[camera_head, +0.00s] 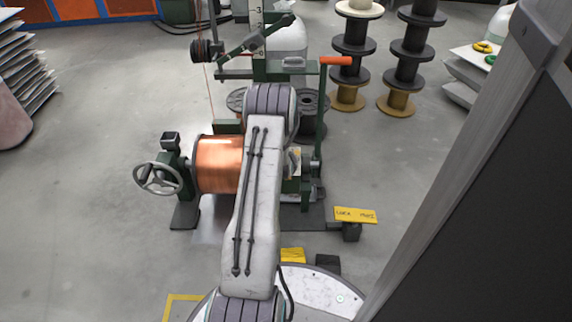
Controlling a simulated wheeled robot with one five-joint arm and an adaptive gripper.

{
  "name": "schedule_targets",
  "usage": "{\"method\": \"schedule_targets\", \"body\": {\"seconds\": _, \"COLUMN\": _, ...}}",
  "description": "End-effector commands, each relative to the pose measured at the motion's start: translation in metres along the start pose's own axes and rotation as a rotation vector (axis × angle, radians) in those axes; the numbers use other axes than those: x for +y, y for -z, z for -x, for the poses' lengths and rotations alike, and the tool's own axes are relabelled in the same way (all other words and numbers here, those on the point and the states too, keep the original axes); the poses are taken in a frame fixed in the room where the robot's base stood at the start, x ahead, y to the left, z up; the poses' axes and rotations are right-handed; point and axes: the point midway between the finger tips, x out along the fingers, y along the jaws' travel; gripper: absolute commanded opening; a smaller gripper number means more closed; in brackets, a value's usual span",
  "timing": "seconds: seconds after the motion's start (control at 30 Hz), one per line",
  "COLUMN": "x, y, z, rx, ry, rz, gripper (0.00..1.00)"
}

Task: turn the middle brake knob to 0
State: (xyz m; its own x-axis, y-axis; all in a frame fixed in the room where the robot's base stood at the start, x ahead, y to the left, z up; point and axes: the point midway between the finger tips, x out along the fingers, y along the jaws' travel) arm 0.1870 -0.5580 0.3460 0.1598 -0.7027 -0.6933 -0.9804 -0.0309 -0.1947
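I cannot make out the middle brake knob in this view; my own arm covers the centre of the winding machine. The green machine stand (318,125) carries a copper spool (216,165), whose right part is hidden behind my arm. A grey handwheel (158,179) is at the spool's left end. A white scale strip with black marks (257,14) stands upright at the top. My arm reaches forward over the machine. My gripper does not show clearly; the arm hides the place where it would be.
An orange-handled lever (336,61) rises right of my arm. A yellow sign (355,215) sits low on the right. Stacked dark spools (353,48) stand behind on the right. A large grey panel (480,190) fills the right side. The left floor is mostly clear.

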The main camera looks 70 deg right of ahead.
Motion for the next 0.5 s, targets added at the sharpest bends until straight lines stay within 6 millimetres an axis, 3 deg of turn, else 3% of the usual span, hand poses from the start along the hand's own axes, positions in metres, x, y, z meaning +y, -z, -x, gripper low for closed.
{"method": "schedule_targets", "body": {"seconds": 0.3, "x": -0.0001, "y": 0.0, "z": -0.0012, "rx": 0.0, "ry": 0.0, "rz": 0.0, "gripper": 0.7}}
{"method": "schedule_targets", "body": {"seconds": 0.5, "x": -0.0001, "y": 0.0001, "z": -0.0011, "rx": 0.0, "ry": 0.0, "rz": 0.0, "gripper": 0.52}}
